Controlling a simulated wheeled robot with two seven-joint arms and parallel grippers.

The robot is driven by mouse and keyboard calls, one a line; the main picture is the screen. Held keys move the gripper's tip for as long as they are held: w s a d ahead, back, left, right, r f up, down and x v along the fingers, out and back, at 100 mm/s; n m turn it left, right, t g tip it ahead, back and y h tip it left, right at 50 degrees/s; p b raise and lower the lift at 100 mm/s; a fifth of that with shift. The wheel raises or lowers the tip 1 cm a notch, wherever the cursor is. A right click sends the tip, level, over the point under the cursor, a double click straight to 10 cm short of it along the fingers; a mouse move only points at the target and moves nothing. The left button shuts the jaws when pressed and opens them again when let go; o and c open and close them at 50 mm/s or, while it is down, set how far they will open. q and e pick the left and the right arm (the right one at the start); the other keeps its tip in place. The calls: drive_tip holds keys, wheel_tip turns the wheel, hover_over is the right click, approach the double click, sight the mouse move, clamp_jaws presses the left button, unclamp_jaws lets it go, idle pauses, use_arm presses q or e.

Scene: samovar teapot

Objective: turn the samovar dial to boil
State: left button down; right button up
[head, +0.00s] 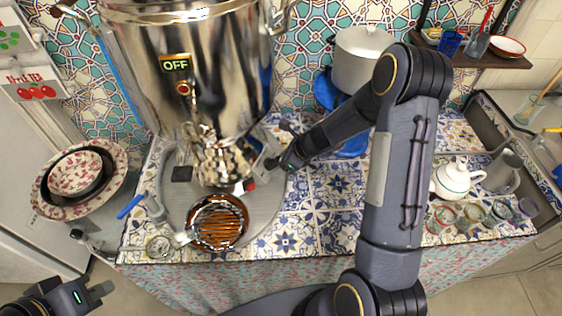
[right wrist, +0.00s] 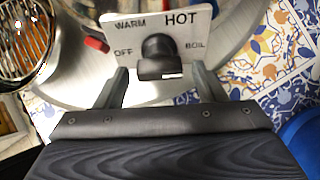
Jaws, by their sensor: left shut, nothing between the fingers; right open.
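The large shiny metal samovar (head: 190,110) stands at the back left, with a small display (head: 175,64) reading OFF. In the right wrist view its white dial plate (right wrist: 118,22) carries the labels OFF, WARM, HOT and BOIL. A black knob (right wrist: 157,48) sits in the middle, with a short white mark low on its front; which label it points to, I cannot tell. My right gripper (right wrist: 160,82) is open, its fingertips on either side of the knob with gaps. In the head view it (head: 274,163) is at the samovar's lower right. My left gripper (head: 100,292) is shut and empty at the lower left.
A red switch (right wrist: 96,43) is left of the dial plate. A round grill (head: 217,222) sits before the samovar. Stacked bowls (head: 75,172) are at left. A white teapot (head: 453,182), glasses and a metal pot (head: 360,60) stand right. Tiles between are clear.

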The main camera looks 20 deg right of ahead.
drive_tip(key=shift+r, duration=0.1)
drive_tip(key=v, duration=0.7)
drive_tip(key=shift+s+d+r+p, duration=0.15)
drive_tip(key=shift+r+p, duration=0.05)
drive_tip(key=shift+p, duration=0.15)
drive_tip(key=s+a+r+n+y, duration=0.1)
drive_tip(key=s+a+r+n, duration=0.2)
drive_tip(key=s+r+n, duration=0.4)
drive_tip(key=s+a+r+n, duration=0.2)
drive_tip(key=s+r+n, duration=0.4)
drive_tip(key=r+n, duration=0.15)
drive_tip(key=s+r+n+h, duration=0.1)
drive_tip(key=s+n+h, duration=0.1)
drive_tip(key=s+n, duration=0.9)
drive_tip(key=shift+s+a+r, duration=0.2)
drive_tip(key=shift+s+a, duration=0.15)
drive_tip(key=shift+s, duration=0.4)
